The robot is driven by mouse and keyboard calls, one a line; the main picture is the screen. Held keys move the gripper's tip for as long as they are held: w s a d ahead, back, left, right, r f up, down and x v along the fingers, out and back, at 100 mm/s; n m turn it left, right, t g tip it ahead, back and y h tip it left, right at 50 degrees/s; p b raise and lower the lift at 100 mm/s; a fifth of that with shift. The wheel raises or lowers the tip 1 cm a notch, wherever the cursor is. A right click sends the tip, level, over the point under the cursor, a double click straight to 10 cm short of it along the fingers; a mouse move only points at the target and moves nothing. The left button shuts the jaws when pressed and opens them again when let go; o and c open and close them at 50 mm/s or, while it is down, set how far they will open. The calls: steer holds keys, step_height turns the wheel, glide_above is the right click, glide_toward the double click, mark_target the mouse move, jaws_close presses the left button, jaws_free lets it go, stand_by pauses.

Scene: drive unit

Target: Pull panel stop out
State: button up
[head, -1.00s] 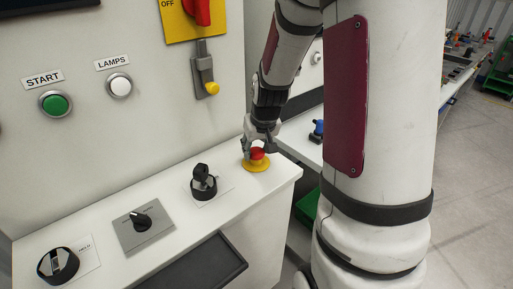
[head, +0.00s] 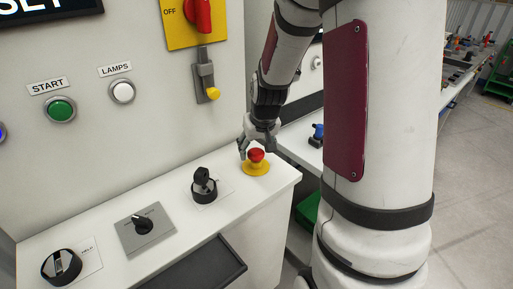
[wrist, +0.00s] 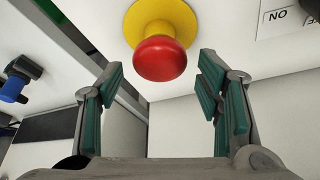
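The panel stop is a red mushroom button (head: 256,155) on a yellow round base (head: 256,168), at the right end of the white panel's sloped top. My gripper (head: 258,146) is just behind and above the button in the head view. In the wrist view my gripper (wrist: 160,88) is open, its green-padded fingers apart on either side, with the button ahead between them and touching neither finger.
A black key switch (head: 203,184), a selector knob (head: 142,224) and a rotary knob (head: 62,266) sit on the same top. Green START (head: 60,109) and white LAMPS (head: 122,91) buttons and a red-yellow isolator (head: 199,16) are on the upright face. A side bench (head: 302,143) stands behind.

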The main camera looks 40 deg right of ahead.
steer(key=v, duration=1.2)
steer(key=shift+a+r, duration=0.1)
steer(key=shift+a, duration=0.05)
steer(key=s+a+r+n, duration=0.2)
steer(key=s+a, duration=0.6)
steer(key=s, duration=0.1)
steer(key=s+a+r+n+y, duration=0.1)
steer(key=s+a+r+n, duration=0.1)
steer(key=s+a, duration=0.6)
steer(key=shift+s+a+r, duration=0.4)
steer(key=shift+a+r, duration=0.15)
steer(key=shift+a, duration=0.2)
